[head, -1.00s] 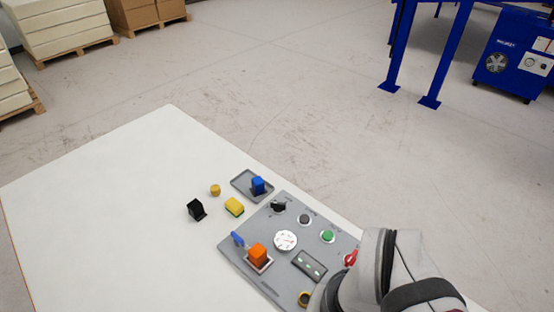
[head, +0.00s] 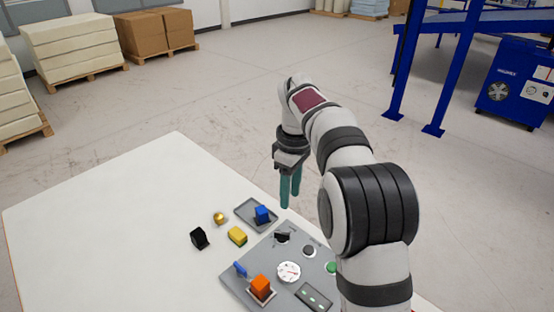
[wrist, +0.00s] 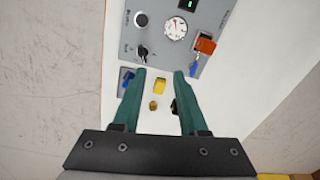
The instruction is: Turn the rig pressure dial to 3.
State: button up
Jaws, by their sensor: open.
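The grey rig panel (head: 238,288) lies on the white table. My gripper (head: 290,206) points down with green fingers, raised near the panel's far corner and apart from the knob. In the wrist view the fingers (wrist: 159,71) are spread with nothing held.
The table's left side is clear.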

aim_at(282, 233)
jog(key=w+a+f+n, duration=0.1)
jog(key=w+f+n, duration=0.3)
jog(key=w+f, duration=0.15)
notch_tip(282, 233, down, 15)
jog(key=shift+a+r, duration=0.1)
jog(key=shift+a, duration=0.05)
grip_shut()
